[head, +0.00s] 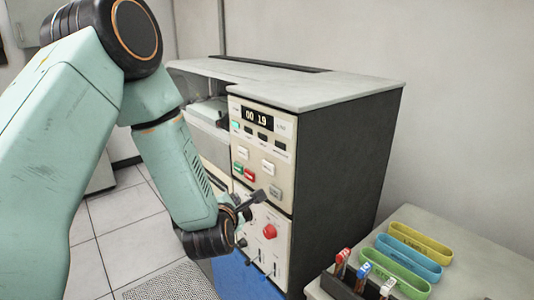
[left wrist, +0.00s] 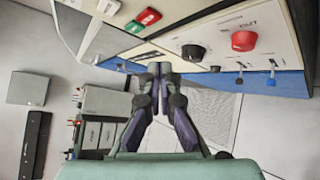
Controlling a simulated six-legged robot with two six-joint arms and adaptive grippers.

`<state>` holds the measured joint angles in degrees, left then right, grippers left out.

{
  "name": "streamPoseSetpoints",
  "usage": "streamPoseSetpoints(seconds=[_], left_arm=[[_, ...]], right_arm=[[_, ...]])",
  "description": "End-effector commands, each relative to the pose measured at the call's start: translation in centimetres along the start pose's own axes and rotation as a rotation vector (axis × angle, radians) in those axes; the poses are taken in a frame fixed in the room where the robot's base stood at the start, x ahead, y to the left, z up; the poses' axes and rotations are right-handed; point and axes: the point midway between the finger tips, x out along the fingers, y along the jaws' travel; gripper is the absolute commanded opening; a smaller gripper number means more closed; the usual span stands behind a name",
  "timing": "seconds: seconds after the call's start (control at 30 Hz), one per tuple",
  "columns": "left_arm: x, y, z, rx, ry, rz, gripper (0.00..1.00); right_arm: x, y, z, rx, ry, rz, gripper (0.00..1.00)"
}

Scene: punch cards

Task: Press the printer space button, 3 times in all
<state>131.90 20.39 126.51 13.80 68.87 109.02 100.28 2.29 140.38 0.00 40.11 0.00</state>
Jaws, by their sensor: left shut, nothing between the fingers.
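The machine's cream control panel (head: 262,133) carries a green, a red, two white and one grey push button. The labels are too small to read, so I cannot tell which is the printer space button. The grey button (head: 275,191) is at the lower right of the group, near my fingertips. My left gripper (head: 258,196) is shut and empty in front of the panel, below the red button (head: 249,174). In the left wrist view its fingertips (left wrist: 160,70) meet; the red button (left wrist: 150,17) and green button (left wrist: 133,27) show above them. Contact with a button cannot be told.
A lower panel has a red knob (head: 270,231), a black knob (left wrist: 192,52) and several toggle switches. A side table (head: 480,262) at right holds yellow, blue and green trays and a dark rack with colored items.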

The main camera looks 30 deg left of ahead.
Motion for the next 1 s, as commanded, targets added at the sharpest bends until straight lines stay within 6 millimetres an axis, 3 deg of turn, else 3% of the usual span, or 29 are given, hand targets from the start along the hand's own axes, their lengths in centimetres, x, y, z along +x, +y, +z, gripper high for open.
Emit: streamPoseSetpoints(seconds=[0.03,0.1,0.4,1.0], left_arm=[[-0.4,0.5,0.0,0.078,0.008,-0.006,0.0],[-0.6,0.4,-0.2,0.203,0.011,-0.011,0.0],[-1.4,0.7,-1.0,0.737,0.01,-0.007,0.0],[-2.1,2.0,-0.7,1.757,0.015,0.083,0.0]], right_arm=[[-1.7,0.0,0.0,0.0,0.0,0.0,0.4],[-2.8,0.0,0.0,0.0,0.0,0.0,0.4],[-6.2,0.0,0.0,0.0,0.0,0.0,0.4],[-9.4,-0.1,0.0,0.0,0.0,0.0,0.4]])
